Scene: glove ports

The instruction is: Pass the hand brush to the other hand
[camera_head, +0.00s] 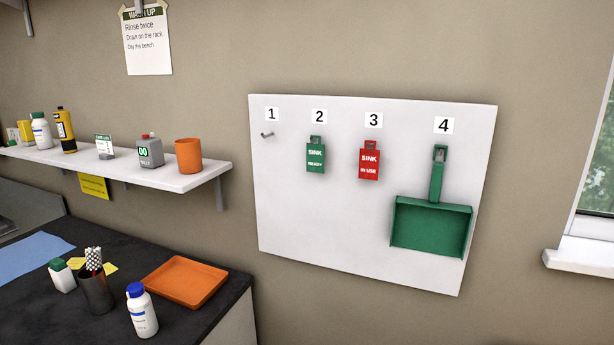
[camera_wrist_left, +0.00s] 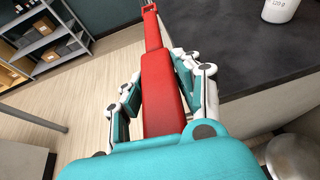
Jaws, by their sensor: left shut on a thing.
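The left wrist view shows a long red object (camera_wrist_left: 160,90), which looks like the handle and back of the hand brush; no bristles show. My left gripper (camera_wrist_left: 158,80) is shut around it, with one finger on each side. The red object points away from the wrist, its narrower far end reaching the top edge of the view. It is held above the floor, beside the dark bench top. Neither gripper shows in the head view, and my right gripper is in no view.
A white board (camera_head: 340,220) on the wall has an empty hook (camera_head: 267,135) under number 1, sink tags, and a green dustpan (camera_head: 431,225) under number 4. The dark bench (camera_head: 215,310) holds an orange tray (camera_head: 185,282) and bottles. A white shelf (camera_head: 190,180) hangs above. Grey shelving (camera_wrist_left: 40,45) stands beyond the floor.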

